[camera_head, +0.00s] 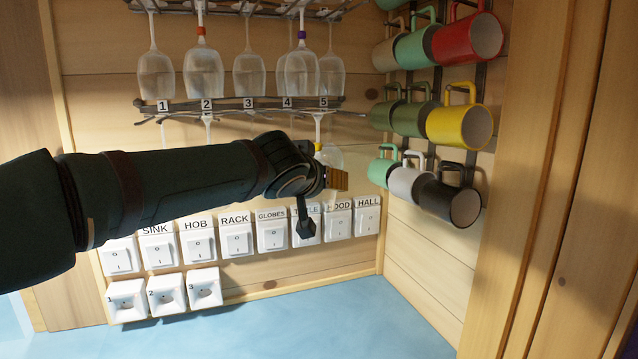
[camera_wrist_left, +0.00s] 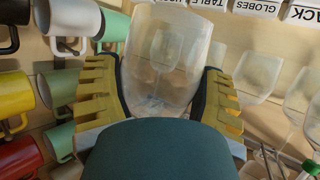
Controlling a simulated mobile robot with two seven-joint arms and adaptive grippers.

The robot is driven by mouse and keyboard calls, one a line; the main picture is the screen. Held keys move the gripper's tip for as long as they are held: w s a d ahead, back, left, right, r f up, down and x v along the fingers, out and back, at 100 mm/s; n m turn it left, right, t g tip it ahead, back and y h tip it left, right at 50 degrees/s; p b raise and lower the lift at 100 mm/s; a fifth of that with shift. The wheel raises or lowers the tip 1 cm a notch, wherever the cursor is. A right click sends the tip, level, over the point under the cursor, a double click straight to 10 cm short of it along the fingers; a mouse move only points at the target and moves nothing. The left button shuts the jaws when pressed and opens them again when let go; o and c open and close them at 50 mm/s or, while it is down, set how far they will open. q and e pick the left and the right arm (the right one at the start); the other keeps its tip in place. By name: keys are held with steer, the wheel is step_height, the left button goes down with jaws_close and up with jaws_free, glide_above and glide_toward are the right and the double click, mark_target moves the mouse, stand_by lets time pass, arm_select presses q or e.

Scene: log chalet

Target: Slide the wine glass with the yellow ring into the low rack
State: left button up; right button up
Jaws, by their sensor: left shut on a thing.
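The wine glass with the yellow ring (camera_head: 319,128) is upside down, its stem under the number 5 end of the low rack (camera_head: 240,104). My left gripper (camera_head: 337,180) is shut on its bowl, hiding part of it in the head view. In the left wrist view the clear bowl (camera_wrist_left: 165,50) lies between the two yellow-padded fingers (camera_wrist_left: 160,95); the ring and stem are hidden there. Whether the foot sits within the rack's rails cannot be told. My right gripper is not in view.
Several glasses hang from the upper rack, including an orange-ringed one (camera_head: 203,70) and a purple-ringed one (camera_head: 301,72). Stems of other glasses (camera_head: 208,128) show under the low rack. Mugs (camera_head: 459,127) hang on the right wall. Labelled switches (camera_head: 235,238) line the wall below.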

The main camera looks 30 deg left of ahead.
arm_select(q)
steer(key=w+a+p, duration=0.4)
steer(key=w+a, duration=0.2)
steer(key=a, duration=0.1)
steer(key=shift+f, duration=0.15)
stand_by(1.3)
stand_by(0.6)
steer(key=o, duration=0.9)
steer(key=shift+c, duration=0.2)
steer(key=v, duration=0.7)
steer(key=shift+b, duration=0.35)
stand_by(3.1)
